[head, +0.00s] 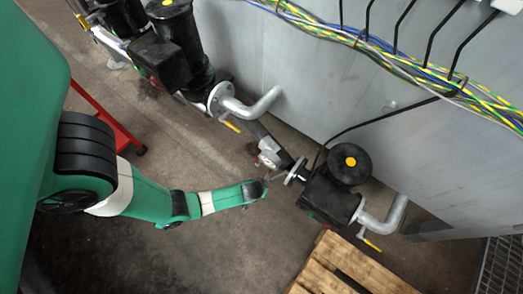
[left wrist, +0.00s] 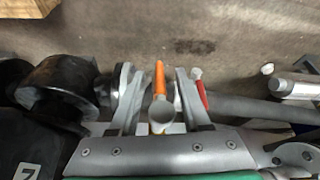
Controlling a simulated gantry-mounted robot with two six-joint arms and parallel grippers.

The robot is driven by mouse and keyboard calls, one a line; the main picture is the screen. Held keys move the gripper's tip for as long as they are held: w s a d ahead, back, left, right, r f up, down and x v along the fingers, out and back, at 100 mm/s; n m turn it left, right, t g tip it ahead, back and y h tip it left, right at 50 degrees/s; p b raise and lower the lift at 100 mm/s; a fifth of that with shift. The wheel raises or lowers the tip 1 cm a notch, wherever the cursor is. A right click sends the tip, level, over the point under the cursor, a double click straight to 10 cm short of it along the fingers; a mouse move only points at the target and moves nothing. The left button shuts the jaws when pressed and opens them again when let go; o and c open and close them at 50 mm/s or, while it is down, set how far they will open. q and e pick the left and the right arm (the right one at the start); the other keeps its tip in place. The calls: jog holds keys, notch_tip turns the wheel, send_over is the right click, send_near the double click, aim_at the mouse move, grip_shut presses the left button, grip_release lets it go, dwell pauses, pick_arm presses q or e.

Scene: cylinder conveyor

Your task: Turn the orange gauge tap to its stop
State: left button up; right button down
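The orange gauge tap (left wrist: 159,80) shows in the left wrist view as a slim upright handle above a round whitish end. My left gripper (left wrist: 153,76) has its two grey fingers apart, one on each side of the orange tap. Gaps seem to show on both sides, but whether a finger touches it I cannot tell. In the head view my left gripper (head: 272,179) reaches in from the left to the pipework beside a black pump (head: 328,196). The orange tap cannot be made out there. My right gripper is in neither view.
A red-handled tap (left wrist: 202,93) stands just right of the right finger. Yellow pipe levers (head: 231,126) and (head: 371,244) sit on the pipes. A wooden pallet (head: 340,270) lies below the pump. A grey cabinet wall (head: 290,75) with cables stands behind; open floor lies left.

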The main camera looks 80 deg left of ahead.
pick_arm(q)
grip_shut()
dwell(1.3)
